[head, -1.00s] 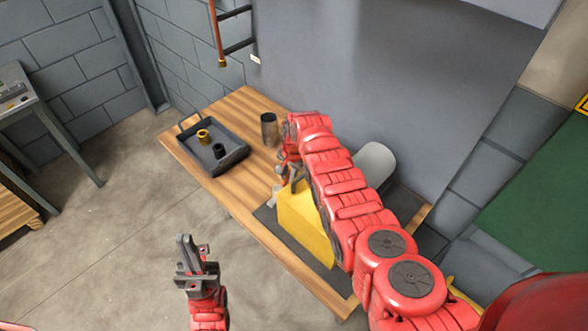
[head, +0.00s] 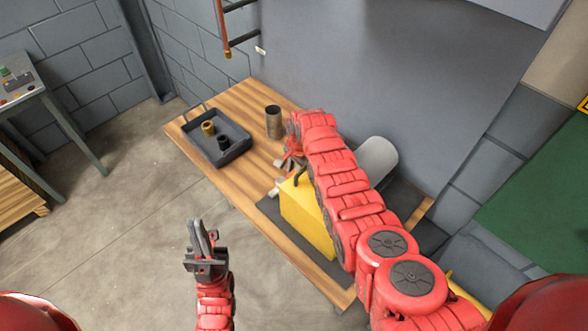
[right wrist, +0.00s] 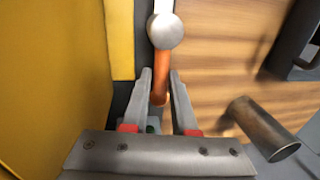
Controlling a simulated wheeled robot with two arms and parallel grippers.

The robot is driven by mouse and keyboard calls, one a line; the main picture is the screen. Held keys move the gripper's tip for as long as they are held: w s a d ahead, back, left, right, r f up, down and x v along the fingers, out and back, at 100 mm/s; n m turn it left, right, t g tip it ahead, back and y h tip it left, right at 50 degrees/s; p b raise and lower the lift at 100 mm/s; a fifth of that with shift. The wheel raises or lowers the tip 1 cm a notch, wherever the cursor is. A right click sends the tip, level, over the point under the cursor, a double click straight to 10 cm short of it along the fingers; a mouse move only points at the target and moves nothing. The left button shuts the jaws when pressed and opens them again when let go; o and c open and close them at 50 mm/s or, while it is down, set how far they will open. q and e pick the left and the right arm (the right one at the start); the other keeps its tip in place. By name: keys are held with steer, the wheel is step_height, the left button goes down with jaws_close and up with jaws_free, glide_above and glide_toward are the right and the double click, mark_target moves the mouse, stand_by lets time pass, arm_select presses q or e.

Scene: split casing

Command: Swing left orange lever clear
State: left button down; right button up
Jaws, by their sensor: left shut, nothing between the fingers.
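In the right wrist view, an orange lever (right wrist: 161,76) with a pale ball knob (right wrist: 165,30) runs between the two fingertips of my right gripper (right wrist: 160,82). The fingers flank the lever closely; I cannot tell whether both press on it. The lever lies beside the yellow casing (right wrist: 50,80), which is also in the head view (head: 308,215). There, my right arm hides most of the lever area and the right gripper. My left gripper (head: 203,228) is shut and empty, over the floor in front of the table.
A dark tray (head: 238,151) with a brass part (head: 208,128) and a black part (head: 224,143) sits on the wooden table (head: 240,190). A metal cup (head: 274,122) stands behind the casing's left side. A grey wall is behind the table.

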steer(key=o, duration=0.4)
steer(key=shift+c, duration=0.2)
steer(key=shift+w+r, duration=0.1)
steer(key=shift+r, duration=0.45)
steer(key=shift+s+d+r+b, duration=0.1)
steer(key=shift+s+r+b, duration=0.05)
steer(key=shift+r, duration=0.25)
steer(key=shift+s+d+r+b, duration=0.1)
steer(key=shift+r+b, duration=0.05)
steer(key=shift+r, duration=0.2)
step_height(320, 180, up, 15)
steer(key=s+d+p, duration=0.1)
steer(key=p, duration=0.5)
steer(key=shift+s+d+f, duration=0.2)
steer(key=shift+s, duration=0.15)
